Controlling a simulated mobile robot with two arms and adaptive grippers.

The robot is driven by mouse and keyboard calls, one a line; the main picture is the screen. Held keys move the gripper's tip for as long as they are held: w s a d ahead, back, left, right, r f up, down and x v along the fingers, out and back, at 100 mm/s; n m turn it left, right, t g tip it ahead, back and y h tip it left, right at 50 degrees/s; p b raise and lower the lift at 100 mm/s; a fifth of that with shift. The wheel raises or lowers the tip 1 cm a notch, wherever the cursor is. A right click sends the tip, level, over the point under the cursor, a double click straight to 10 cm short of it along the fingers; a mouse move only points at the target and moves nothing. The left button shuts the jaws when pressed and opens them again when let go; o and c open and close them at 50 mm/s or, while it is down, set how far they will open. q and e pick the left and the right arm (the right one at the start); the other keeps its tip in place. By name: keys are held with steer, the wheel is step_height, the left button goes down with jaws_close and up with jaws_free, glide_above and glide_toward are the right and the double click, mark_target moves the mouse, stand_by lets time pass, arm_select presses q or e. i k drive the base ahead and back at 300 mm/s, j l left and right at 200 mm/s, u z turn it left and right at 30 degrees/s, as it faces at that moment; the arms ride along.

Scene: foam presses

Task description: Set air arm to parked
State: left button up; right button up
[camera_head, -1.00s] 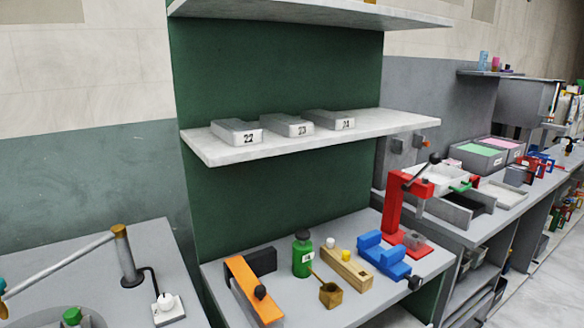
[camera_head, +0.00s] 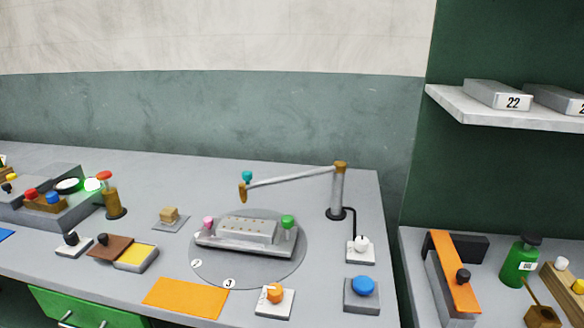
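The air arm (camera_head: 295,178) is a grey bar on an upright post (camera_head: 337,195) at the back right of the grey bench. It reaches left over the round turntable (camera_head: 277,282), with a teal knob (camera_head: 247,175) and an orange-brown nozzle (camera_head: 242,193) at its free end. Under it, a grey mould (camera_head: 246,233) with a pink knob and a green knob sits on the turntable. A small white switch box (camera_head: 361,249) with a white knob is joined to the post by a black cable. Neither of my grippers is in view.
An orange mat (camera_head: 185,298), an orange-knobbed box (camera_head: 273,298) and a blue button box (camera_head: 363,289) lie along the bench front. A brown post with a red top (camera_head: 110,196) stands left. Right is a green shelf unit with numbered blocks (camera_head: 498,95).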

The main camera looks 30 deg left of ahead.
mark_target(338, 167)
steer(key=u, duration=1.1)
steer(key=k+l, duration=0.1)
steer(key=l, duration=0.35)
steer(key=l+z, duration=0.1)
steer(key=l, duration=0.35)
steer(key=k, duration=0.05)
